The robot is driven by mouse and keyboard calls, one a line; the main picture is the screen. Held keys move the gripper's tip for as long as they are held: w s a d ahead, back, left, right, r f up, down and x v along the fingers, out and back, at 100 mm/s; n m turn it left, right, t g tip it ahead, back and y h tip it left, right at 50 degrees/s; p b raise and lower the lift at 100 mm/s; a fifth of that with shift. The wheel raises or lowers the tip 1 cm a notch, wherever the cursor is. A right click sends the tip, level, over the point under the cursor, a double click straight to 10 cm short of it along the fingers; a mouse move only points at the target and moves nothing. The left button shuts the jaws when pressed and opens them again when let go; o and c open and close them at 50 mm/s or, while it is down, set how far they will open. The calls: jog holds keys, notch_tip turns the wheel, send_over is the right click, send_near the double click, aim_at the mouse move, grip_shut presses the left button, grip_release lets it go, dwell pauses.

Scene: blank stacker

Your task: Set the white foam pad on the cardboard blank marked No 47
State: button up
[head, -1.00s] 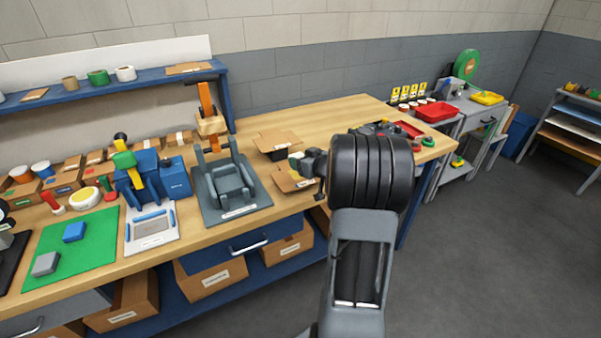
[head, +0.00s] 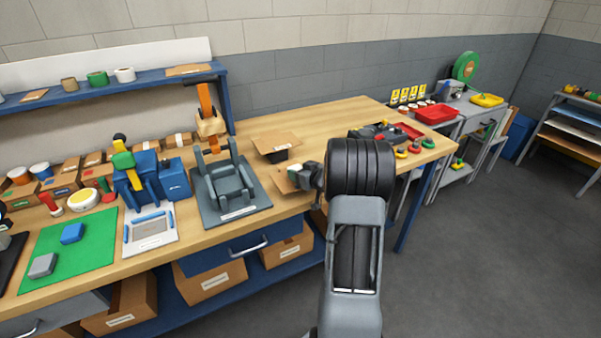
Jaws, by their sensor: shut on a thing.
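My gripper (head: 303,175) is at the front right of the wooden bench, low over the nearer cardboard blank (head: 282,184). It is shut on a small pale piece, apparently the white foam pad (head: 293,174), which is mostly hidden by the jaws. I cannot tell whether the pad touches the blank. Another cardboard blank (head: 277,141) lies just behind, on a dark stand. No number can be read on either blank from here. My dark wrist hides the bench to the right of the gripper.
A grey fixture (head: 228,185) with an orange lever stands left of the blanks. Bare bench top shows behind the blanks.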

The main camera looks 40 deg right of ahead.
jog(key=shift+f, duration=0.2)
jog(key=o, duration=0.9)
jog(key=shift+r, duration=0.1)
